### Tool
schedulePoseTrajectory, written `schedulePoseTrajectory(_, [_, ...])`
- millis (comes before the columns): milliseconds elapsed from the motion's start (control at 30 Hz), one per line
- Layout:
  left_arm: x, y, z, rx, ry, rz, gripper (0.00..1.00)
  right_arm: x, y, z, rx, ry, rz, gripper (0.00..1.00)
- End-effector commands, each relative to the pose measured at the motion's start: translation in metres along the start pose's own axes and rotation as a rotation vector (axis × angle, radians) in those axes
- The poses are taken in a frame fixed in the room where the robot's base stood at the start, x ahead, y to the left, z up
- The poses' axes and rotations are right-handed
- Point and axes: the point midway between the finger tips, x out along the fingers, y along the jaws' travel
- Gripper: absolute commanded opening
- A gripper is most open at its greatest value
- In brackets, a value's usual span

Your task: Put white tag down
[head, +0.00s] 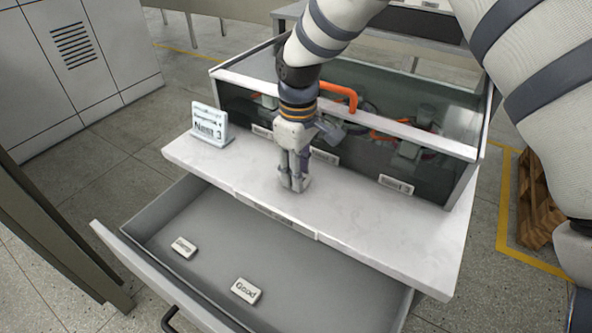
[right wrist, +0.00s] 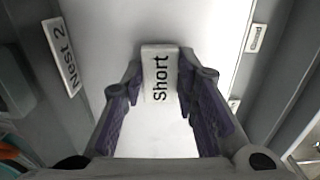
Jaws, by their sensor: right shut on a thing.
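My right gripper (head: 294,187) points down at the white worktop (head: 365,215), in front of the glass-fronted case. In the right wrist view its two purple-padded fingers are closed on the white tag (right wrist: 158,75), which reads "Short". The fingertips are at or just above the worktop; I cannot tell whether the tag touches it. In the head view the fingers hide the tag. Two other white tags lie in the open drawer: one reading "Good" (head: 246,290) and one with text too small to read (head: 184,247). My left gripper is not in view.
A sign (head: 210,125) stands at the worktop's left end. The open grey drawer (head: 200,290) extends in front. The worktop right of the gripper is clear.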

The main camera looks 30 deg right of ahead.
Motion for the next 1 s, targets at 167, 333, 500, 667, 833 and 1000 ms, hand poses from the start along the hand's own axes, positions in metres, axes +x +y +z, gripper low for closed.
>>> schedulePoseTrajectory(167, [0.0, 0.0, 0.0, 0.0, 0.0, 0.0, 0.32, 0.002, 0.0, 0.0, 0.0, 0.002, 0.002, 0.11])
schedulePoseTrajectory(333, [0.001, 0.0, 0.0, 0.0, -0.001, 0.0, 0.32, 0.005, 0.0, 0.0, 0.0, 0.002, 0.001, 0.11])
schedulePoseTrajectory(500, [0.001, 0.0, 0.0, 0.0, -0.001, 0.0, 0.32, 0.005, 0.0, -0.001, 0.0, 0.003, 0.002, 0.48])
schedulePoseTrajectory(667, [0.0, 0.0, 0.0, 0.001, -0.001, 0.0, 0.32, 0.005, 0.0, 0.0, 0.0, 0.003, 0.002, 0.48])
schedulePoseTrajectory(833, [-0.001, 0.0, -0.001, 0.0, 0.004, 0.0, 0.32, -0.006, 0.0, -0.001, 0.0, 0.006, 0.003, 0.48])
schedulePoseTrajectory(1000, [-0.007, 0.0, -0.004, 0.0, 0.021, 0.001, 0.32, -0.052, 0.001, -0.002, 0.001, 0.011, 0.007, 0.48])
